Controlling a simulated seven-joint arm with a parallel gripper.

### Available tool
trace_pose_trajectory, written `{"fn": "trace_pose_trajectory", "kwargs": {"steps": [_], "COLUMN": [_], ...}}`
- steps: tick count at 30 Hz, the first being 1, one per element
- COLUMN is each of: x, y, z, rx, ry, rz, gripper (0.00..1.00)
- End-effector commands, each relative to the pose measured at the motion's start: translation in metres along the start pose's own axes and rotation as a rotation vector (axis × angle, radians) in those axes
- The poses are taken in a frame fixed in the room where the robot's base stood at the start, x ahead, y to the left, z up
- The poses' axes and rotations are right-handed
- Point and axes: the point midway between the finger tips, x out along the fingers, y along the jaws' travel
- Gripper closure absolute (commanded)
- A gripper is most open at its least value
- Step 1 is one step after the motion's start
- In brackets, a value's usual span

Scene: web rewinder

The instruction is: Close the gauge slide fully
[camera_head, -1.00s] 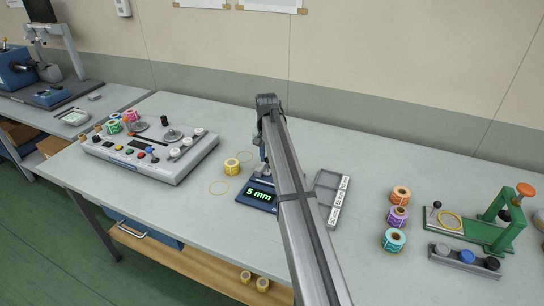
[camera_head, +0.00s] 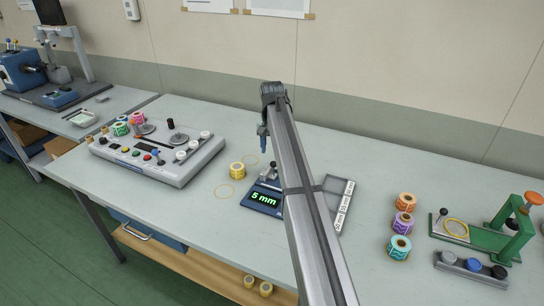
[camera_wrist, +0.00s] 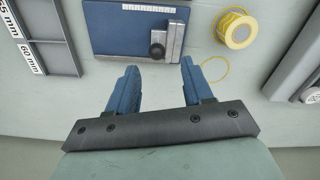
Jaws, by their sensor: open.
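The gauge (camera_head: 251,203) is a blue plate on the bench with a lit display (camera_head: 264,197) reading "5 mm". Its far part shows two grey jaw blocks and a round black knob. In the wrist view the blue gauge plate (camera_wrist: 112,32) is at the top, with the slide's black knob (camera_wrist: 157,51) on a grey block. The blocks stand close together; I cannot tell whether they touch. My gripper (camera_wrist: 158,68) is open and empty, its blue fingers apart, with the knob just beyond the fingertips. In the head view my gripper (camera_head: 264,140) hangs above and behind the gauge.
A yellow roll (camera_head: 237,170) stands left of the gauge, near yellow rings on the bench. A grey labelled tray (camera_head: 347,190) lies right of it, partly behind my arm. A control console (camera_head: 160,155) stands left, coloured rolls (camera_head: 403,223) and a green fixture (camera_head: 475,245) right.

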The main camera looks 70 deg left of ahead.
Motion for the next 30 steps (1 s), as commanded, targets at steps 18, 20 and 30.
{"fn": "trace_pose_trajectory", "kwargs": {"steps": [18,20,30], "x": [-0.083,-0.084,-0.085], "y": [-0.001,-0.001,-0.001], "z": [0.0,0.0,0.0], "rx": [-0.001,-0.001,-0.001], "ry": [0.0,0.0,0.0], "rz": [-0.001,-0.001,-0.001], "gripper": [0.49,0.49,0.49]}}
